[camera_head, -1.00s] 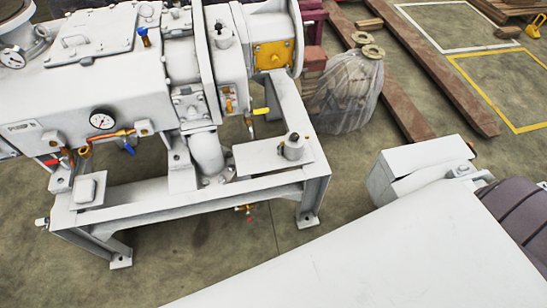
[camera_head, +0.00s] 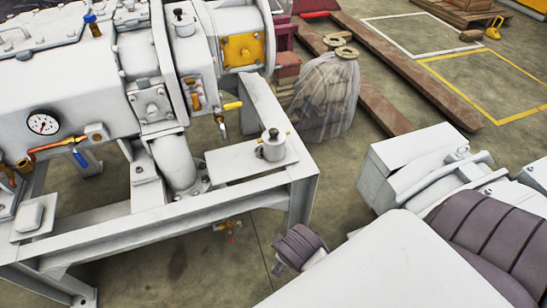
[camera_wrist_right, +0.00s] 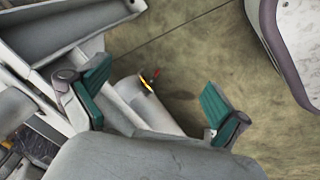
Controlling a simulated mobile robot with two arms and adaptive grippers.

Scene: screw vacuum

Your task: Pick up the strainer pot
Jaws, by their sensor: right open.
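A small light-grey cylindrical pot with a knob on top, which looks like the strainer pot (camera_head: 272,150), stands upright on a flat plate of the machine's frame in the head view. Nothing holds it. My right gripper (camera_wrist_right: 155,97) is open in the right wrist view, its two green-padded fingers wide apart with nothing gripped. A pale pipe-like cylinder (camera_wrist_right: 145,108) with small yellow and red parts shows beyond the fingers; I cannot tell whether it is the pot. In the head view my right arm comes in from the lower right, below the pot. My left gripper is not in view.
The white pump machine (camera_head: 95,85) with a gauge fills the left. Its frame (camera_head: 160,228) has upright legs and edges near the pot. A wrapped bundle (camera_head: 325,95) stands behind right. Floor right of the frame is open.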

